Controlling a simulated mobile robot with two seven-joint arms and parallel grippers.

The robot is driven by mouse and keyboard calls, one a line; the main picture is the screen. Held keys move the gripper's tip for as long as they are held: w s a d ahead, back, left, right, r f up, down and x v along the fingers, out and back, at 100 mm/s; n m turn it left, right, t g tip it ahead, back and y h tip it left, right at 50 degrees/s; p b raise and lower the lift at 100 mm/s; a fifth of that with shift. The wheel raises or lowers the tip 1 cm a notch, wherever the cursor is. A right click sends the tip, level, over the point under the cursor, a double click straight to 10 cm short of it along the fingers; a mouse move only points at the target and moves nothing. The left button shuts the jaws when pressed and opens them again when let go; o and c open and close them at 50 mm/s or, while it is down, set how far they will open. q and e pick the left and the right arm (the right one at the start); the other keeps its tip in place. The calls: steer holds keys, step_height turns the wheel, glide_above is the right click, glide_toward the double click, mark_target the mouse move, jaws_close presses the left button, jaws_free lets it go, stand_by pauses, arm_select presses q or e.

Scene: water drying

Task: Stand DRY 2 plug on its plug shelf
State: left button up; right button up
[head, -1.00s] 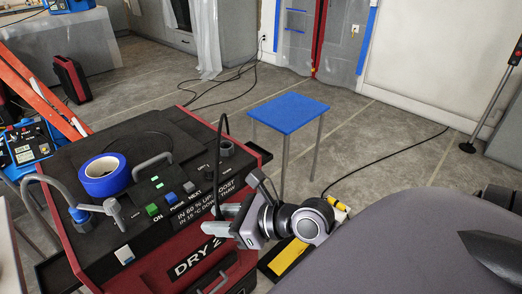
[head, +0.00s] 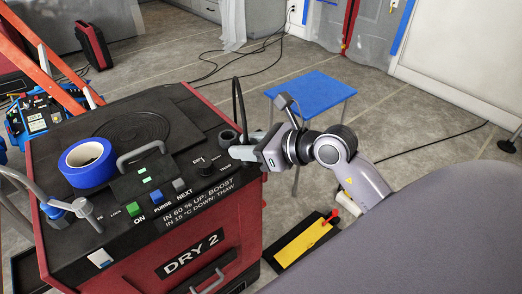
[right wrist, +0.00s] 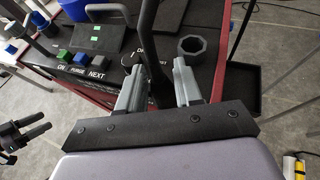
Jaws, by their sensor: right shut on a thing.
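My right gripper (head: 245,148) is shut on the DRY 2 plug, at the right edge of the red DRY 2 machine's black top (head: 120,190). The right wrist view shows its two grey fingers on either side of the dark plug (right wrist: 158,88); the fingers partly hide it. A black cable (head: 237,95) rises from the plug. A small black shelf (right wrist: 243,90) juts from the machine's right side, to the right of the fingers. A dark two-pronged thing (right wrist: 28,136) at lower left may be my left gripper; its opening is unclear.
A grey ring-shaped cup (head: 228,138) stands on the machine top, close behind the fingers. A roll of blue tape (head: 88,163), a grey handle (head: 142,152) and several buttons are on the top. A blue-topped table (head: 315,92) stands behind. A yellow-topped item (head: 302,243) lies on the floor.

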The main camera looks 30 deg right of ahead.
steer(key=w+d+r+m+t+h+b, duration=0.1)
steer(key=w+d+r+m+h+b, duration=0.25)
steer(key=w+d+r, duration=0.55)
steer(key=shift+n+t, duration=0.25)
steer(key=shift+t, duration=0.05)
steer(key=shift+s+d+f+b, duration=0.25)
steer(key=shift+s+f+b, duration=0.05)
steer(key=shift+f, duration=2.6)
steer(key=shift+s+d+f+b, duration=0.2)
steer(key=shift+s+f+b, duration=0.05)
steer(key=shift+f, duration=2.65)
steer(key=shift+s+d+f+b, duration=0.25)
steer(key=shift+s+f+b, duration=0.05)
steer(key=shift+f, duration=2.6)
steer(key=shift+f, duration=0.2)
steer(key=o, duration=0.8)
steer(key=shift+c, duration=0.2)
steer(key=shift+r, duration=0.1)
